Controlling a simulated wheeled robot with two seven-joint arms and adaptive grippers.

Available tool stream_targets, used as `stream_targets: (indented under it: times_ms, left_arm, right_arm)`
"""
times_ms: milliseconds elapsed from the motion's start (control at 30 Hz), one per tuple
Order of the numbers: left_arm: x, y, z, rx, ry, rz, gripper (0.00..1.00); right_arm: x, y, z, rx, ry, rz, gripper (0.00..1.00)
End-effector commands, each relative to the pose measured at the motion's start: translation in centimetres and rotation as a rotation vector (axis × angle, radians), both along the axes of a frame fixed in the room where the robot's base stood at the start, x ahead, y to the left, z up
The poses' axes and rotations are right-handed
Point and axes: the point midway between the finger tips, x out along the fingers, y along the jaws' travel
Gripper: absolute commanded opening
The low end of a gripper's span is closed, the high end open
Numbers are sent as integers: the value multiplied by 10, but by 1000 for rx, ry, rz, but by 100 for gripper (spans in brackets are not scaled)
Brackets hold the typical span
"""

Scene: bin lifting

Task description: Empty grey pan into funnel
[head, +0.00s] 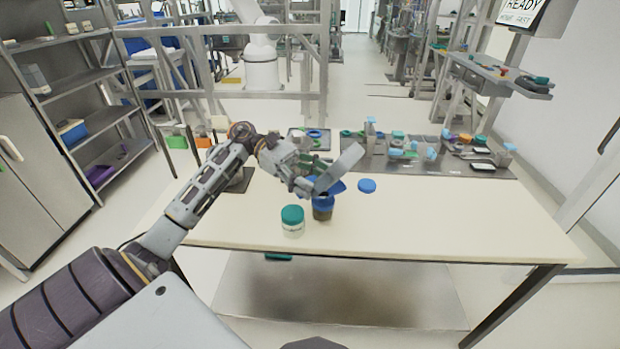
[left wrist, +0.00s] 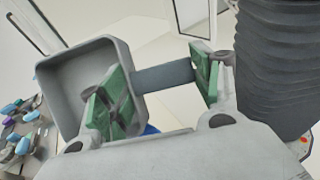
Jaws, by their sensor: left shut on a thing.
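My left gripper (head: 312,170) is shut on the handle of the grey pan (head: 343,167). The pan is held in the air, steeply tilted, just above the blue funnel (head: 336,187). The funnel sits at the mouth of a jar with dark brown contents (head: 322,210). In the left wrist view, the green finger pads are on either side of the handle, and the grey pan (left wrist: 62,90) shows a bare inside where visible. A finger hides part of it. Only a bit of blue shows below the pan there. My right gripper is not in view.
A white jar with a teal lid (head: 292,221) stands left of the funnel jar. A blue lid (head: 367,185) lies to the right. A grey mat (head: 350,160) with several small items is at the back. The table's (head: 470,225) right front is clear.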

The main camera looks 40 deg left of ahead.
Motion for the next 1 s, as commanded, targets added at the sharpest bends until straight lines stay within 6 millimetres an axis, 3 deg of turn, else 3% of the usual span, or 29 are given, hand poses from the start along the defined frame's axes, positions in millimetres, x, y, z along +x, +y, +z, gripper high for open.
stream_targets:
  times_ms: [200,300,367,1000]
  left_arm:
    - [0,0,1,1,-1,0,40]
    - [0,0,1,5,-2,0,40]
    - [0,-1,1,15,-2,-1,40]
    - [1,-12,0,279,11,0,40]
  right_arm:
    - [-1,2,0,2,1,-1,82]
    - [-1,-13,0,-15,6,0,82]
    - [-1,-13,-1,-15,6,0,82]
    - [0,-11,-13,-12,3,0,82]
